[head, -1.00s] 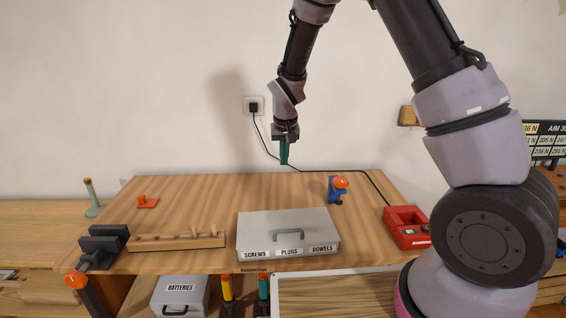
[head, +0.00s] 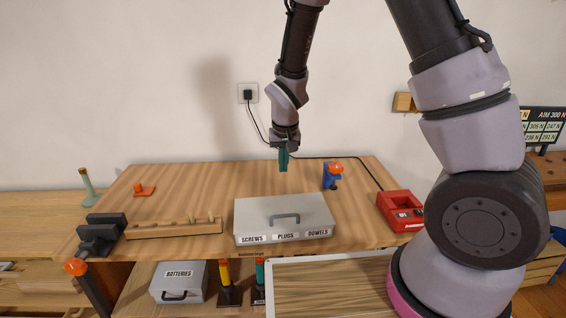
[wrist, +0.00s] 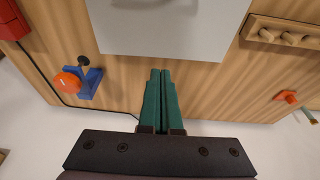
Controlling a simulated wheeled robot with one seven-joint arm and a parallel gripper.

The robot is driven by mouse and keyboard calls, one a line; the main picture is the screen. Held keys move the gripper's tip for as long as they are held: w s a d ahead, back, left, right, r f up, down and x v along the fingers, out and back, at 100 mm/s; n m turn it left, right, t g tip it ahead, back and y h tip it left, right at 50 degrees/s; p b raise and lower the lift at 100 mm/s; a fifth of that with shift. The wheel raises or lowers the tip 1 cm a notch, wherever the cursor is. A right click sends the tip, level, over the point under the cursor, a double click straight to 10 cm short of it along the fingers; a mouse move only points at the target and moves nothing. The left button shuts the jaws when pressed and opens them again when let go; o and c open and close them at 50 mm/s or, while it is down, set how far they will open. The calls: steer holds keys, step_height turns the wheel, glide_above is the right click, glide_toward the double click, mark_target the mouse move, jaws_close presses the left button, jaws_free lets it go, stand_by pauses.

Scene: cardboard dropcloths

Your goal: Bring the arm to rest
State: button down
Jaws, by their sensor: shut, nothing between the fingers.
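My gripper (head: 283,160) hangs fingers-down above the back part of the wooden workbench (head: 190,180), behind the grey case. Its green fingers are together with nothing between them. In the wrist view the closed fingers (wrist: 161,100) point toward the grey case (wrist: 170,30) and the bench top below. My arm reaches in from the right side of the head view, with its elbow out of frame above.
The lidded grey case (head: 285,215) sits at the bench's front middle. A blue holder with an orange knob (head: 333,174) stands right of my gripper, and a red charger (head: 400,210) farther right. A pegged wooden rail (head: 175,228) and dark vise (head: 100,233) are left. A cable runs behind.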

steer(key=s+d+r+m+t+y, duration=0.1)
steer(key=s+d+r+m, duration=0.15)
steer(key=d+r, duration=0.55)
steer(key=s+d+r+m+y, duration=0.1)
steer(key=s+d+r, duration=0.25)
steer(key=r, duration=0.85)
steer(key=s+d+r+t, duration=0.1)
steer(key=s+d+r, duration=0.2)
steer(key=s+r, duration=0.2)
steer(key=s+d+r+m+t, duration=0.1)
steer(key=s+d+r+t, duration=0.1)
steer(key=s+d+r, duration=0.2)
steer(key=s+r, duration=0.1)
steer(key=s, duration=0.2)
steer(key=shift+s+r, duration=0.3)
steer(key=shift+s, duration=0.05)
